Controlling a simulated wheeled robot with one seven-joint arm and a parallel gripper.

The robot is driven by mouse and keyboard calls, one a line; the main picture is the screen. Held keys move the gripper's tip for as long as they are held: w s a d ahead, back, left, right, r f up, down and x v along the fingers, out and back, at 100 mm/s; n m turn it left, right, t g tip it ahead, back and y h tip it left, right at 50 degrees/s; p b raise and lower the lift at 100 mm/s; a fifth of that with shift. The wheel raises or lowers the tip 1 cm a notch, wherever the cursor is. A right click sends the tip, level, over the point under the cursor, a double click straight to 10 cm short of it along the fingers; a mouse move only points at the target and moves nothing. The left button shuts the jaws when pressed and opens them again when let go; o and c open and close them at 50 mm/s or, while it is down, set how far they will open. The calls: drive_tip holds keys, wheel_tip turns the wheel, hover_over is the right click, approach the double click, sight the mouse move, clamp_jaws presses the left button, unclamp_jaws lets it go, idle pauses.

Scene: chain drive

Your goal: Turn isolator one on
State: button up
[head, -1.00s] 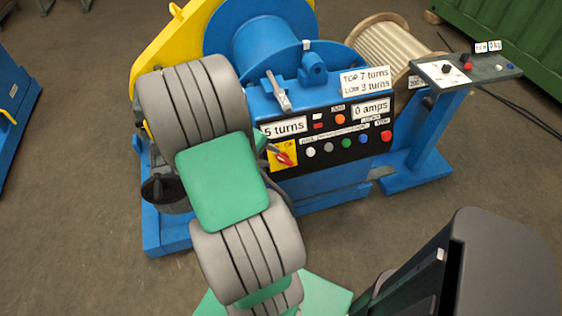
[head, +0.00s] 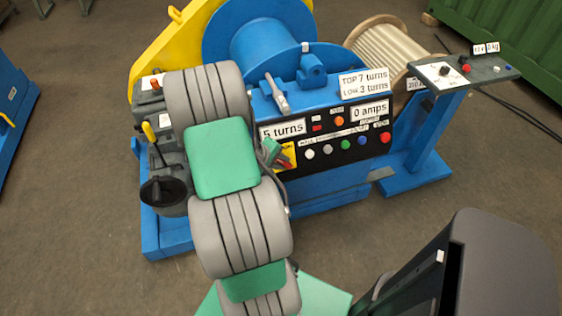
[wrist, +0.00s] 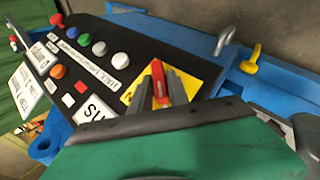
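The isolator is a red handle on a yellow plate at the left end of the black control panel. In the head view the red handle (head: 288,161) shows only in part, beside my gripper (head: 273,150). In the wrist view the red handle (wrist: 159,82) stands between the two grey fingers of my gripper (wrist: 160,84), over the yellow plate (wrist: 196,82). The fingers lie close along both sides of the handle. I cannot tell whether they press on it. The plate's lettering is mostly hidden by the fingers and handle.

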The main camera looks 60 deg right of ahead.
clamp_jaws()
drive_tip(key=shift+r, duration=0.15)
idle(0.4)
drive_tip(key=shift+s+d+r+m+t+y+p, duration=0.1)
drive_tip(key=shift+s+d+m+t+y+p, duration=0.1)
drive_tip(key=shift+m+t+y+p, duration=0.5)
drive_tip(key=m+y, duration=0.1)
drive_tip(key=m+t+y, duration=0.2)
drive_tip(key=shift+s+d+y+p, duration=0.2)
drive_tip(key=shift+d+y+p, duration=0.1)
drive_tip(key=shift+y, duration=0.1)
drive_tip(key=m+t+y, duration=0.2)
drive_tip(key=t+y, duration=0.1)
drive_tip(key=shift+s+d+m, duration=0.15)
drive_tip(key=shift+s+m, duration=0.1)
drive_tip(key=shift+m, duration=0.15)
drive_tip(key=shift+s+f+m+t+y+p, duration=0.15)
drive_tip(key=shift+m+t+y+p, duration=0.15)
drive_tip(key=shift+m+t+y, duration=0.45)
drive_tip(key=shift+f+m+t+y+p, duration=0.2)
drive_tip(key=shift+m+t, duration=0.25)
drive_tip(key=shift+t, duration=0.6)
